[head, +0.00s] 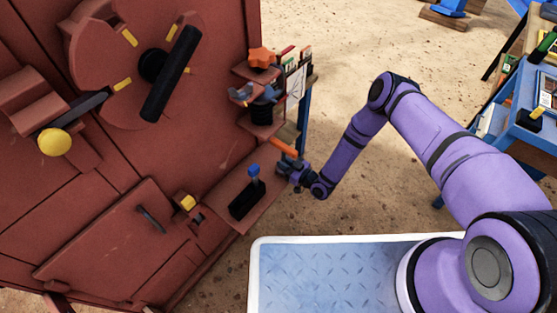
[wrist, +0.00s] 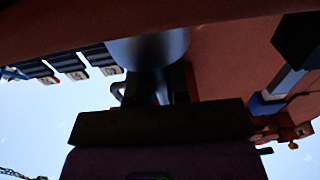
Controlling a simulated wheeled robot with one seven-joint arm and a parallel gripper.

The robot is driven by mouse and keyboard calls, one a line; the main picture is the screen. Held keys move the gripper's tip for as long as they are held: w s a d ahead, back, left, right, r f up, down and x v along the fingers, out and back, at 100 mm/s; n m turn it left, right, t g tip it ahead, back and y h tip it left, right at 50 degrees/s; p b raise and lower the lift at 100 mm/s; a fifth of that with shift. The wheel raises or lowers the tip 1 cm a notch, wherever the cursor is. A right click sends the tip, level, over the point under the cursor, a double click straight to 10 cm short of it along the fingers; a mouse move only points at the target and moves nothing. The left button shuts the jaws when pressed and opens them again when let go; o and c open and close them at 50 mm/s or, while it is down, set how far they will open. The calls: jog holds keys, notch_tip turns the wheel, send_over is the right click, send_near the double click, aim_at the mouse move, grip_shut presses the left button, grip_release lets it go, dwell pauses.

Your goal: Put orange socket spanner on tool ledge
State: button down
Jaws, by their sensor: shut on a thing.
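The orange socket spanner (head: 284,148) shows as a short orange bar at the end of my purple arm, beside the red machine. My gripper (head: 287,164) is shut on it, and the fingers are small and partly hidden in the head view. A red ledge (head: 266,188) juts from the machine just below and left of my gripper. I cannot tell for sure that this is the tool ledge. The wrist view is dark, with a wide dark bar (wrist: 160,122) across its middle; I cannot tell if it is the spanner.
Above are small red shelves with an orange star knob (head: 261,57) and a black ribbed part (head: 262,112). A yellow-tipped lever (head: 54,142) sticks out at left. Sandy floor lies right of the machine.

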jog(key=x, duration=0.2)
jog(key=shift+w+a, duration=0.2)
jog(key=shift+a, duration=0.05)
jog(key=shift+w+f, duration=0.1)
jog(key=c, duration=1.1)
grip_release()
jog(key=shift+f, duration=0.1)
jog(key=v, duration=1.2)
